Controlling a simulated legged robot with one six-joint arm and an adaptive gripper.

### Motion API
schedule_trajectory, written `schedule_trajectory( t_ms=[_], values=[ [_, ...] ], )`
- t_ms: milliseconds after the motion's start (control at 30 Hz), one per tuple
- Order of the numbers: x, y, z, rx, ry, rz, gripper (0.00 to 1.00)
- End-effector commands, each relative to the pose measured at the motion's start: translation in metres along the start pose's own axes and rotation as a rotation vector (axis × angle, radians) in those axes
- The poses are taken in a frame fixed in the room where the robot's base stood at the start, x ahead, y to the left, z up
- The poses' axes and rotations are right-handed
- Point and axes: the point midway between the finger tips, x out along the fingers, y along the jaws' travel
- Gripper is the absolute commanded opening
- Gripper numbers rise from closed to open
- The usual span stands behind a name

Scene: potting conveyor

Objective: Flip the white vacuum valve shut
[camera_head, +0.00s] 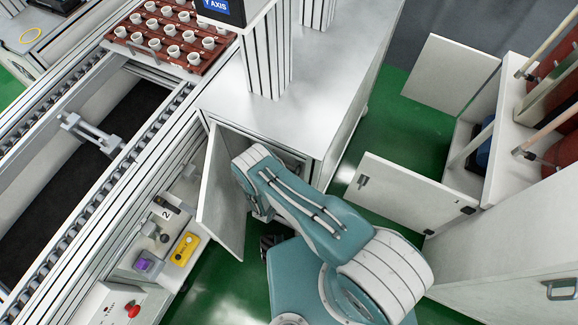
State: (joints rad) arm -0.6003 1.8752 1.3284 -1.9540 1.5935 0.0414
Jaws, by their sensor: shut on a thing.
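The white vacuum valve is not visible in the head view. My teal and white arm reaches to the open cabinet under the metal bench, just right of its open door (221,196). My gripper is hidden behind my own arm and inside the cabinet opening. I cannot see its fingers or what they touch.
The conveyor (178,112) runs along the left, with a red-brown tray (132,41) of white pots at its far end. A control panel with a red button (133,309) and a yellow box (185,249) is at lower left. Open cabinet doors (407,195) stand at right. Green floor lies between.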

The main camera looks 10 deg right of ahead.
Motion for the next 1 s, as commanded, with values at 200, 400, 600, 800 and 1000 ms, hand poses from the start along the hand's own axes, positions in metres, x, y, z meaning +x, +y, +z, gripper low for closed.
schedule_trajectory(
  t_ms=[200,400,600,800,1000],
  values=[
    [0.001,0.002,0.001,0.003,-0.001,0.002,1.0],
    [0.0,0.001,0.001,0.002,-0.001,0.001,1.0],
    [-0.004,0.002,0.0,0.001,0.0,0.004,1.0],
    [-0.034,0.003,-0.001,0.001,0.0,0.007,1.0],
    [-0.063,0.003,-0.001,0.0,0.0,0.006,1.0]
  ],
)
